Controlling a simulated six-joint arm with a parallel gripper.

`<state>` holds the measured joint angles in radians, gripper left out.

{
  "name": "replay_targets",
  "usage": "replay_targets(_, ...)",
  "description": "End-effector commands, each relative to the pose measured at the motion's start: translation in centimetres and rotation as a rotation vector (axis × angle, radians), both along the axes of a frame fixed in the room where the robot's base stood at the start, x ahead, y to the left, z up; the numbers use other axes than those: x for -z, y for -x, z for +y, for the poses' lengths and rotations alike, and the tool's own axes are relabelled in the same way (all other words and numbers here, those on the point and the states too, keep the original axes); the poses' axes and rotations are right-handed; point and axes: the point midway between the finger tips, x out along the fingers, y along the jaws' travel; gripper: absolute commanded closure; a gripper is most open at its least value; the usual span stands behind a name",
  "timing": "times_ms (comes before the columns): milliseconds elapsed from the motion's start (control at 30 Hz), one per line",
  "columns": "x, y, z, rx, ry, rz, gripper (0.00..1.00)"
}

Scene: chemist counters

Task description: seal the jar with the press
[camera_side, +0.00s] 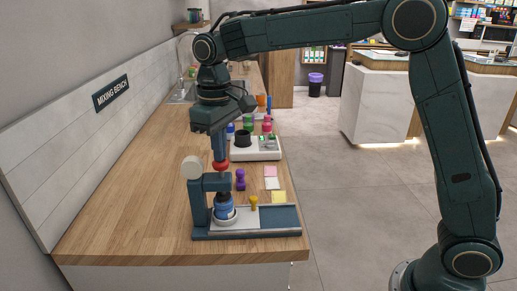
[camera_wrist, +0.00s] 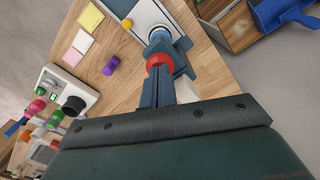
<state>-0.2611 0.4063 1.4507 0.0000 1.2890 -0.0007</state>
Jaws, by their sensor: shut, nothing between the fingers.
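The dark press (camera_side: 197,204) stands at the near end of the wooden bench, with a round red knob (camera_side: 221,166) on top. In the wrist view the red knob (camera_wrist: 159,60) is just beyond my fingertips. A blue jar (camera_side: 224,208) stands upright under the press head; it is partly visible in the wrist view (camera_wrist: 159,36). Whether a lid sits fully on it I cannot tell. My gripper (camera_side: 220,158) points straight down over the red knob, shut and empty. Its tips are at the knob's top, touching or very nearly so.
A white device (camera_side: 262,153) with a black cup is farther back. The bench's left side is clear.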

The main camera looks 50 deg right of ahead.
Motion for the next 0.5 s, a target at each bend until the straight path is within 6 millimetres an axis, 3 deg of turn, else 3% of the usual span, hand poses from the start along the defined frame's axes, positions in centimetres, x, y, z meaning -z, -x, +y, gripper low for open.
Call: replay_targets(500, -3.1, -0.1, 0.0, 0.000, -0.001, -0.005, 1.00)
